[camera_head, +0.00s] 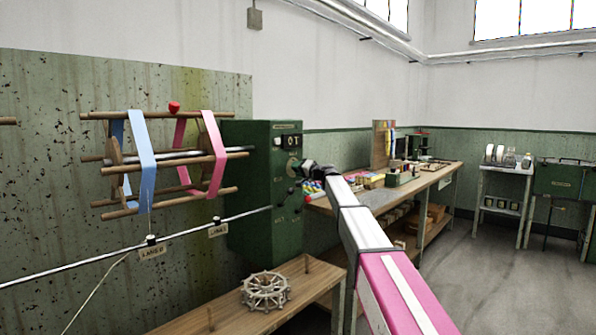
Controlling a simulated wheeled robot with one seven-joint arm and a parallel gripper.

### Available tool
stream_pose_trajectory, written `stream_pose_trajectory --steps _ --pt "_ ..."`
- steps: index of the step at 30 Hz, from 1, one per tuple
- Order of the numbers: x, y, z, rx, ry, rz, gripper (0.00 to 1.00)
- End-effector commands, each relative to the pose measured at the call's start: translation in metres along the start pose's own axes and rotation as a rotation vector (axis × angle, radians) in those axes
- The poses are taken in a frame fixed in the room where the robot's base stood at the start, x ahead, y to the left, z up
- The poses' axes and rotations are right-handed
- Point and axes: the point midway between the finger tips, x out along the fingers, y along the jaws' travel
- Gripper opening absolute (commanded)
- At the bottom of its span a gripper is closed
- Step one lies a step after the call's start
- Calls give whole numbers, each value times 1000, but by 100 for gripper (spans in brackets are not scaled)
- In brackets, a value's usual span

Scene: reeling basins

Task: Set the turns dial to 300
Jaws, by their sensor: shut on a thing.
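A dark green machine box (258,225) stands against the wall left of centre. The numbers on the dial are too small to read. My arm reaches in from the lower right, and my gripper (301,170) is at the dial, shut on it. The dark fingers hide part of the dial. Small dark knobs or levers (293,190) sit lower on the same face.
A wooden reel with blue and pink bands (175,155) stands left of the box, with a metal rod (200,230) below it. A low wooden bench (215,310) bears a spoked wheel. A cluttered workbench (440,180) runs behind my arm.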

Motion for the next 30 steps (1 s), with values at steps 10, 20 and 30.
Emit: stream_pose_trajectory --steps 10,20,30 --pt "0 0 0 203 6 -1 16" --pt "0 0 0 269 8 -1 16" --pt "-1 0 0 272 8 -1 16"
